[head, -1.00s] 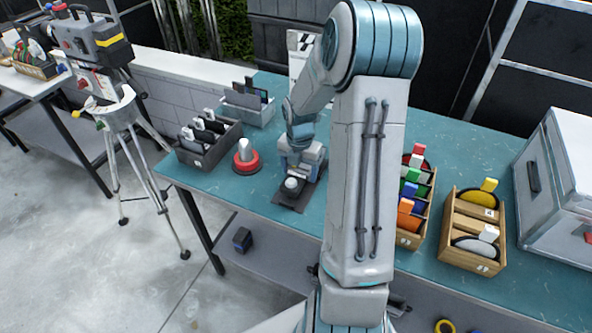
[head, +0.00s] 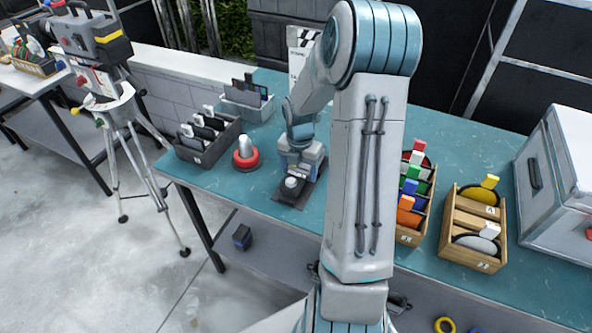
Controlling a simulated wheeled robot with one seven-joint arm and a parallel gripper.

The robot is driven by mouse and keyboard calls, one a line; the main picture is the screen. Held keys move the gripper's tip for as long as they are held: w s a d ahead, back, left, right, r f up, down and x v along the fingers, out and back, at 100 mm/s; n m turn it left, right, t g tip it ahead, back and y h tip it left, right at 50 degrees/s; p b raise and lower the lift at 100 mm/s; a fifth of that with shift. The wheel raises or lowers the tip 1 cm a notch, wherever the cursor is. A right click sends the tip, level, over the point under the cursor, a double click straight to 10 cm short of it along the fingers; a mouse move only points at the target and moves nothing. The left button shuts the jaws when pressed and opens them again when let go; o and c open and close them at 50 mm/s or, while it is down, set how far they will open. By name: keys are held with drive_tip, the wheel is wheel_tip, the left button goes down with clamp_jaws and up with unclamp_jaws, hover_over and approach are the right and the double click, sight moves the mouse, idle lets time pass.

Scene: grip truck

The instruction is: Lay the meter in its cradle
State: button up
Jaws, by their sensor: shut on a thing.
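My gripper (head: 301,166) points down over the left half of the teal table, behind my upright arm. It is shut on the meter, a small dark body with a pale round dome (head: 291,183). The meter is right at a dark flat cradle (head: 288,197) lying on the table. My gripper hides part of the meter and the far part of the cradle. I cannot tell whether the meter touches the cradle or hangs just above it.
A red-based pale knob (head: 246,154) stands close to the left. Beyond it are a dark bin (head: 207,141) and a grey bin (head: 247,106). Wooden racks (head: 472,232) and a big grey case (head: 560,185) stand right. Table between cradle and bins is partly clear.

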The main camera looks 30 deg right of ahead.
sight(299, 170)
drive_tip(key=shift+f, duration=0.15)
drive_tip(key=shift+f+b, duration=0.55)
drive_tip(key=shift+f, duration=0.25)
drive_tip(key=o, duration=1.3)
drive_tip(key=shift+c, duration=0.2)
wheel_tip(299, 170, up, 14)
drive_tip(key=shift+a, duration=0.1)
